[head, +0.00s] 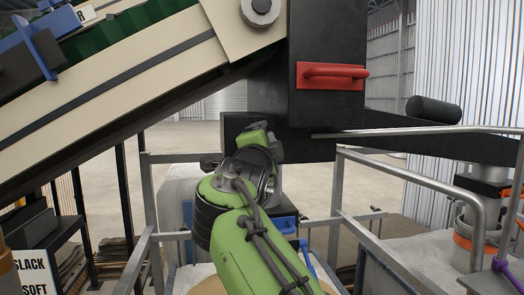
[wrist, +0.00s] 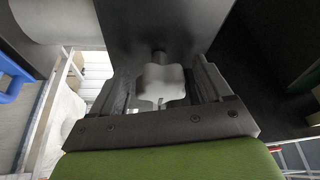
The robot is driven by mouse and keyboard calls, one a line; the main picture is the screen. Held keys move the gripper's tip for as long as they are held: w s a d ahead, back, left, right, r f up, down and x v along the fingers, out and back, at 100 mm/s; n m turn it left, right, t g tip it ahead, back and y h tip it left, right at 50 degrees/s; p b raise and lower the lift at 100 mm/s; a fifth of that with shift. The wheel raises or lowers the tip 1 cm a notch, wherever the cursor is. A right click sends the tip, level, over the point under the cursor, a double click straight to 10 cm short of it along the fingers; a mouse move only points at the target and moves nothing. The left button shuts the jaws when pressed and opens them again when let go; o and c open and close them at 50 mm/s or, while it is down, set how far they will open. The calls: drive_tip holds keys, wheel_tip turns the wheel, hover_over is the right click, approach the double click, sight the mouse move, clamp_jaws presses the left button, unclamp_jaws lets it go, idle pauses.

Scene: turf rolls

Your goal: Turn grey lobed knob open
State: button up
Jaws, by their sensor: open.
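The grey lobed knob (wrist: 163,82) shows in the wrist view, pale with rounded lobes, on a short stem against a dark panel (wrist: 160,22). My gripper (wrist: 161,74) is open, with one finger on each side of the knob. Small gaps seem to show between the fingers and the lobes; I cannot tell whether either finger touches. In the head view my green arm reaches toward the dark housing (head: 245,125), and my wrist hides the knob and the fingertips.
A red handle (head: 335,72) sits on the dark box above my wrist. A cream conveyor frame (head: 110,85) slopes across the upper left. Grey metal rails (head: 405,178) stand to the right, and a blue part (head: 285,224) lies behind my arm.

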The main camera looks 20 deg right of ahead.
drive_tip(key=b+v, duration=0.1)
drive_tip(key=v, duration=1.4)
drive_tip(key=shift+s+a+b, duration=0.15)
drive_tip(key=shift+s+b, duration=0.05)
drive_tip(key=shift+b, duration=0.1)
drive_tip(key=shift+f, duration=0.15)
drive_tip(key=s+d+f+n+g+y, duration=0.1)
drive_tip(key=s+f+n+g+y, duration=0.15)
drive_tip(key=f+n, duration=0.45)
drive_tip(key=s+d+f+n+g+y, duration=0.1)
drive_tip(key=s+f+n+y, duration=0.1)
drive_tip(key=f+n+y, duration=0.5)
drive_tip(key=s+a+f+n+g, duration=0.2)
drive_tip(key=s+f+n+g, duration=0.2)
drive_tip(key=s+f, duration=0.55)
drive_tip(key=s+a+f+n+g, duration=0.3)
drive_tip(key=s+f, duration=0.4)
drive_tip(key=f, duration=0.6)
wheel_tip(320, 180, up, 15)
drive_tip(key=d+p, duration=0.1)
drive_tip(key=p, duration=1.3)
drive_tip(key=shift+w+d+y, duration=0.3)
drive_tip(key=shift+w+y, duration=0.1)
drive_tip(key=shift+y, duration=0.05)
